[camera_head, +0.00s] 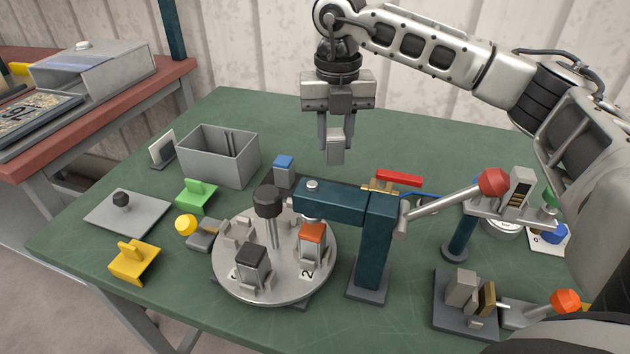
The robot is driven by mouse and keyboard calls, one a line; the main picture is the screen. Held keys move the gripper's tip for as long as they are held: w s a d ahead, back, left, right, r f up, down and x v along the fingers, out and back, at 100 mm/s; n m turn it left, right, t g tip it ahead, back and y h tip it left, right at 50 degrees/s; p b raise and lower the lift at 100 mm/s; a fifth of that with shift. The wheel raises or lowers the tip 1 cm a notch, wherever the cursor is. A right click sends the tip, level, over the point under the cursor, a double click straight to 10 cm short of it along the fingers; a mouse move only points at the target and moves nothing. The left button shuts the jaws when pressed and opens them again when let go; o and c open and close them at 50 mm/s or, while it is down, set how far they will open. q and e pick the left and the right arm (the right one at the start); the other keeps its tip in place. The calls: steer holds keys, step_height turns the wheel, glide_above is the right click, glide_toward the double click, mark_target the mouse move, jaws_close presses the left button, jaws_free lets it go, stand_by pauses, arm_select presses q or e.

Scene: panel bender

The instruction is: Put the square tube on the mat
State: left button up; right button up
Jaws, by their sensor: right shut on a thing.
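My right gripper (336,140) hangs pointing down over the back middle of the table. It is shut on a short light grey square tube (336,152), held upright between its fingers and apart from the table. A dark flat patch (341,183) lies on the table below and in front of it, behind the teal press arm; it looks like the mat. The press arm hides much of it, so its full outline cannot be told. My left gripper is out of view.
A teal press (375,245) with a red-knobbed lever stands beside a round turntable (270,290) carrying capped blocks. A blue-capped block (284,172) and an open grey bin (218,158) stand left of the gripper. A red-handled tool (398,177) lies to its right.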

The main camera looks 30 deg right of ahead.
mark_target(336, 150)
steer(key=f, duration=0.3)
steer(key=shift+s, duration=0.2)
steer(key=shift+w+f, duration=0.1)
steer(key=shift+f, duration=2.25)
steer(key=shift+f, duration=0.1)
steer(key=o, duration=1)
step_height(336, 150, up, 12)
steer(key=shift+r, duration=0.15)
steer(key=shift+r, duration=0.1)
